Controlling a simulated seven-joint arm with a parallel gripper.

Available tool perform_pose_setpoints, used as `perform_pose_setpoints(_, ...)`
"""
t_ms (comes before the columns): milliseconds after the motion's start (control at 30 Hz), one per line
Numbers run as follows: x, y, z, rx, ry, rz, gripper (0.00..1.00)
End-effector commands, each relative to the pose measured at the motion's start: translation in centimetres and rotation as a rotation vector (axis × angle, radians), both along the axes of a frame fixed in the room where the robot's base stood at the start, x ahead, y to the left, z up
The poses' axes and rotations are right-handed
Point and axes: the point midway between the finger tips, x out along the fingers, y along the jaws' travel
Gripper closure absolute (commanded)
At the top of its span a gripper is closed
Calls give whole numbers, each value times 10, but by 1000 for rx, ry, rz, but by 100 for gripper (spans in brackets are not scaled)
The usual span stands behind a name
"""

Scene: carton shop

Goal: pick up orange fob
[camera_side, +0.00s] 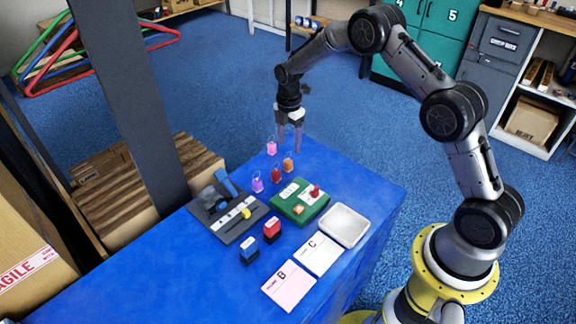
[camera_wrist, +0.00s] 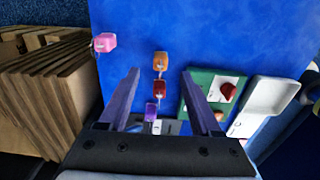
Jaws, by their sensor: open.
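The orange fob (camera_side: 288,164) stands near the far end of the blue table, to the right of the pink fob (camera_side: 271,147) and just behind the red fob (camera_side: 276,175). A purple fob (camera_side: 257,184) is nearer on the left. In the wrist view the orange fob (camera_wrist: 160,61) lies beyond my fingertips, between their lines, with the red fob (camera_wrist: 159,89) and purple fob (camera_wrist: 152,112) closer in. My gripper (camera_side: 289,143) is open and empty, pointing down above the far part of the table. It also shows in the wrist view (camera_wrist: 160,80).
A green board (camera_side: 299,209) with a red knob stands close by on the table. A white tray (camera_side: 344,225), a grey fixture (camera_side: 215,213), red and blue blocks, and two lettered cards lie nearer. A dark post (camera_side: 130,90) rises at the left. The table's right side is clear.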

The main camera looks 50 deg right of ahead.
Motion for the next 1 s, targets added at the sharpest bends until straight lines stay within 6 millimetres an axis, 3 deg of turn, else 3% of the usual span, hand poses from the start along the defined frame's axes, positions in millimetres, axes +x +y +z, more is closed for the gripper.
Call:
perform_pose_setpoints(100, 0, 1, -18, 0, 2, 0, 35)
perform_pose_setpoints(367, -1, 2, -36, 0, 2, 1, 35)
perform_pose_setpoints(633, -2, 6, -72, 0, 2, 0, 35)
perform_pose_setpoints(967, -1, 6, -79, 0, -2, 0, 35)
perform_pose_setpoints(1000, -1, 6, -79, 0, -2, 0, 40)
